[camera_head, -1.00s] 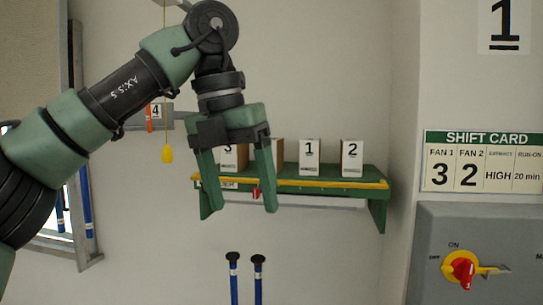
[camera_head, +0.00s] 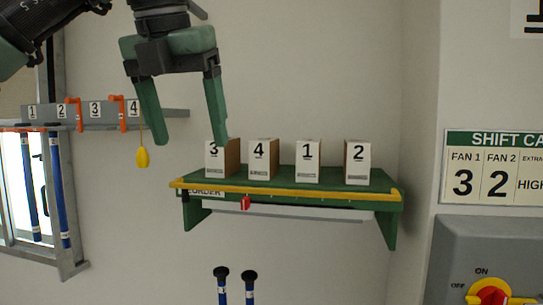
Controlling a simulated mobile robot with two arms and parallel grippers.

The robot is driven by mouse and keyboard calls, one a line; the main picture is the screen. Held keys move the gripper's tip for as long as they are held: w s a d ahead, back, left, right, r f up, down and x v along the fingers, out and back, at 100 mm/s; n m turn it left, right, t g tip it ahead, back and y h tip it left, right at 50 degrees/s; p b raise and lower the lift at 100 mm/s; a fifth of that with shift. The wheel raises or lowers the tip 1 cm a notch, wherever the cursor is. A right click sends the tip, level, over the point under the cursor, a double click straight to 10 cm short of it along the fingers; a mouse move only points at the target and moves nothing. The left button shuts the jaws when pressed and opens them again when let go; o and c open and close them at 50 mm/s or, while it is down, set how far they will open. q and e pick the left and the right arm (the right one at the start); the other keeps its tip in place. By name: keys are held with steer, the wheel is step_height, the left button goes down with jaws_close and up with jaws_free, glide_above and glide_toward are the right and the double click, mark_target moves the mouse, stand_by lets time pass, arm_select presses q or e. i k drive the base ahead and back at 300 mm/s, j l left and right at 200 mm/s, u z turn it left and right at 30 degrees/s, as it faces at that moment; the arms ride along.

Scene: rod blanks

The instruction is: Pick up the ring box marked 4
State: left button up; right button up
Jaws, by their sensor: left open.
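The ring box marked 4 (camera_head: 259,158) stands upright on a green shelf (camera_head: 290,190), second from the left. Its white front faces me and its brown side shows. The box marked 3 (camera_head: 214,158) is to its left; the boxes marked 1 (camera_head: 307,160) and 2 (camera_head: 357,162) are to its right. My left gripper (camera_head: 192,142) is open and empty, fingers pointing down. It is up and to the left of box 4, with its right fingertip just in front of the top of box 3 in the picture. My right gripper is not in view.
A yellow rail (camera_head: 300,192) runs along the shelf's front edge. A yellow pull (camera_head: 142,157) hangs on a cord at left. A grey numbered rack (camera_head: 165,113) with orange hooks is on the wall. A shift card (camera_head: 490,170) and a grey switch panel (camera_head: 460,240) are at right.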

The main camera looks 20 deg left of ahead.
mark_target(264, 153)
steer(key=i, duration=1.1)
